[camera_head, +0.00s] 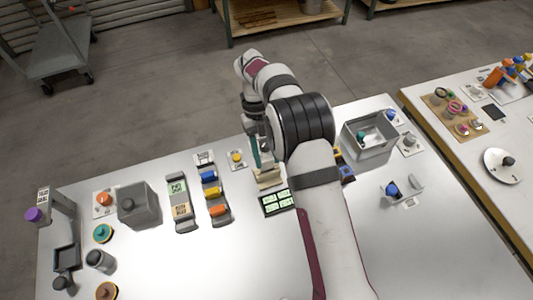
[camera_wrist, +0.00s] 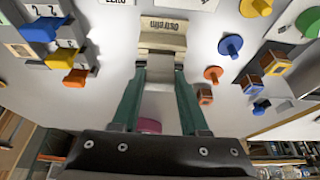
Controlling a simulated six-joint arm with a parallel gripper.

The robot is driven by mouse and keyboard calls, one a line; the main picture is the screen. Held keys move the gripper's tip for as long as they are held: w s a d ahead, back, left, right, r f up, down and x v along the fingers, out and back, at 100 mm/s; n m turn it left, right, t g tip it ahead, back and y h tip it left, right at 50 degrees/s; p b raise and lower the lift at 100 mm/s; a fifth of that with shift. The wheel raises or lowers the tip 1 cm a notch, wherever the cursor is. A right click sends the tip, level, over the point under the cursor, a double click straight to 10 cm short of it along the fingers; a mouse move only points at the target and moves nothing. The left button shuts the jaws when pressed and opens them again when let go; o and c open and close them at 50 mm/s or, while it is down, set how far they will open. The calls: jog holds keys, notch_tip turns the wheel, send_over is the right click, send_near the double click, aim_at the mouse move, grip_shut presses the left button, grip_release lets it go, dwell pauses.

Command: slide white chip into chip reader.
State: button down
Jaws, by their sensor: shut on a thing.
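My gripper (camera_wrist: 160,72) has two green fingers, a little apart, shut on a pale piece that I take for the white chip; its outline is hard to make out. A beige block (camera_wrist: 163,38) with dark lettering, upside down in the wrist view, is right at the fingertips; I take it for the chip reader. I cannot tell whether the chip is in its slot or only against it. In the head view my gripper (camera_head: 260,163) points down at the beige block (camera_head: 268,180) on the white table, and my arm partly hides this spot.
A dark panel with lit green squares (camera_head: 277,203) lies just in front of the block. Racks of blue, yellow and orange pieces (camera_head: 212,193) stand to the left. A grey bin (camera_head: 368,148) stands to the right.

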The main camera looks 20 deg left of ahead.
aim_at(267, 165)
jog(key=shift+f, duration=1.65)
jog(key=shift+r, duration=0.15)
jog(key=shift+r, duration=1.5)
jog(key=shift+d, duration=0.1)
jog(key=shift+f, duration=1.65)
jog(key=shift+r, duration=1.65)
jog(key=shift+w, duration=0.1)
